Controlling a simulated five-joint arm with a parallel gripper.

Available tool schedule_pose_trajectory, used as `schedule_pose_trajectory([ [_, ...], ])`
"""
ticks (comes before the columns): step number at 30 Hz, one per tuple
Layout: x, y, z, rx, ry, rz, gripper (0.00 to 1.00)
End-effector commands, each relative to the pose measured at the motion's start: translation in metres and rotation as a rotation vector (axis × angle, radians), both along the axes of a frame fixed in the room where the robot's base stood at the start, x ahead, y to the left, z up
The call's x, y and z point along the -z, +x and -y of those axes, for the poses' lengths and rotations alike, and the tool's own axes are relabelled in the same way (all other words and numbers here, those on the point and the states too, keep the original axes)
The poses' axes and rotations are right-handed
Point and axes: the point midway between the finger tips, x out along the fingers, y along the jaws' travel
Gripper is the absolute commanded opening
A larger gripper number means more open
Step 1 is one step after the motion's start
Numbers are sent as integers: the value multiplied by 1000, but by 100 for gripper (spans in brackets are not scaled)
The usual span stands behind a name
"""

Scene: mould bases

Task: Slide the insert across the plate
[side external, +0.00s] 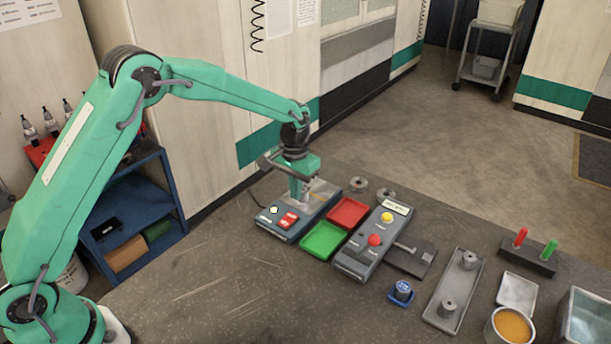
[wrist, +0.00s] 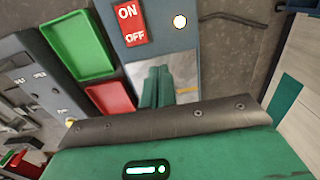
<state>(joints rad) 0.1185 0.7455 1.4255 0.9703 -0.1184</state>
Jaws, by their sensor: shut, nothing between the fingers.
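My gripper (side external: 297,197) is shut and points down over the bright metal plate (side external: 318,195) at the back end of a blue-grey box with a red ON/OFF switch (side external: 288,219). In the wrist view its green fingers (wrist: 155,85) are together in front of the same shiny plate (wrist: 184,72), which mirrors its surroundings. I cannot tell whether the fingertips touch the plate. No separate insert shows clearly between or beside the fingers. A grey mould base (side external: 455,290) with two upright metal posts lies at the right, apart from my gripper.
A red tray (side external: 348,212) and a green tray (side external: 323,240) lie right of the switch box. Beyond them is a button box (side external: 362,255) with a dark side plate (side external: 410,262). A blue cup (side external: 402,291) and a peg holder (side external: 530,263) stand farther right. The table's front left is clear.

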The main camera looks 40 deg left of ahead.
Motion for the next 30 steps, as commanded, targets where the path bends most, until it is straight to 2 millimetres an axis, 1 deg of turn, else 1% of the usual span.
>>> schedule_pose_trajectory([
  [1,6,0,0,0,0,-3,0],
  [6,16,0,0,0,0,-1,0],
  [20,18,0,0,0,0,0,0],
  [25,19,7,0,0,0,-1,0],
  [30,19,22,0,-1,0,0,0],
])
